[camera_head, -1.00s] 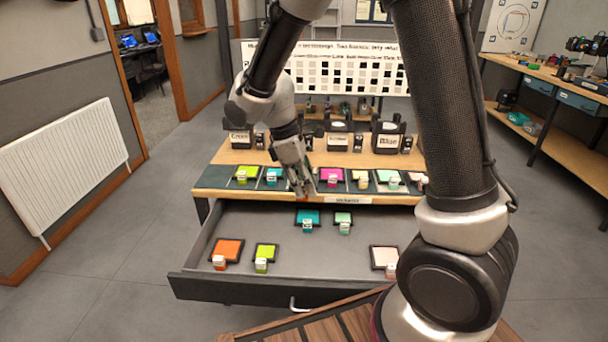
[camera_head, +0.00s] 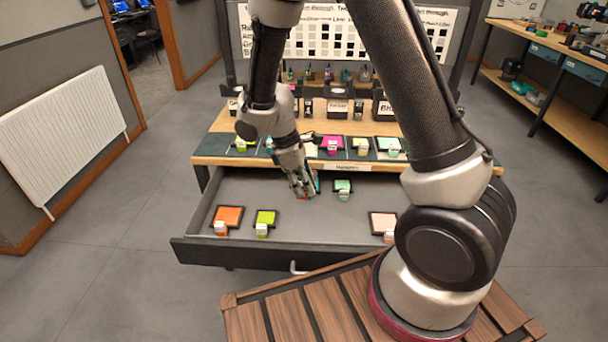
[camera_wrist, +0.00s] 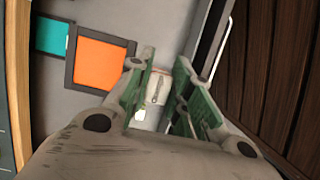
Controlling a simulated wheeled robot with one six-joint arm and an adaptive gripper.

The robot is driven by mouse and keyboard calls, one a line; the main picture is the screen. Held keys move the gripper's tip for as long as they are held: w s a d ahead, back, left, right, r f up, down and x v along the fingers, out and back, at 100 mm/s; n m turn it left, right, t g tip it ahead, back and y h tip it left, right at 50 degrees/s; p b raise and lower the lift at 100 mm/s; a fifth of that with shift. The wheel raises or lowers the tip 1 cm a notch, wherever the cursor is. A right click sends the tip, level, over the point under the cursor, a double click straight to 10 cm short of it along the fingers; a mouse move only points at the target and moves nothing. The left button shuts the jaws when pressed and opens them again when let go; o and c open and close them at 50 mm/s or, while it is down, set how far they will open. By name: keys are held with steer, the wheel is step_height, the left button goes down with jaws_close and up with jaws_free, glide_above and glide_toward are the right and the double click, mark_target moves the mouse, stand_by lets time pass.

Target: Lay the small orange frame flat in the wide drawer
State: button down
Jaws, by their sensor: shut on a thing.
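The small orange frame (camera_wrist: 101,62), an orange panel with a dark border, shows in the wrist view with its white tab (camera_wrist: 152,88) between my fingers. My gripper (camera_wrist: 160,85) is shut on that tab. In the head view my gripper (camera_head: 304,192) is over the back middle of the open wide drawer (camera_head: 240,255), and the frame is mostly hidden by it. I cannot tell whether the frame touches the drawer floor. A teal frame (camera_wrist: 52,36) lies beside it in the wrist view.
In the drawer, a larger orange frame (camera_head: 229,215) and a lime frame (camera_head: 265,217) lie left, a pale green frame (camera_head: 343,186) right of my gripper, and a peach frame (camera_head: 383,221) front right. The middle front floor is clear. More frames line the worktop (camera_head: 215,150) above.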

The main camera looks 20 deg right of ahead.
steer(key=shift+f, duration=7.7)
steer(key=shift+s+d, duration=0.1)
steer(key=shift+d, duration=0.15)
steer(key=shift+f, duration=1.25)
steer(key=c, duration=1.2)
jaws_free()
steer(key=shift+r, duration=0.1)
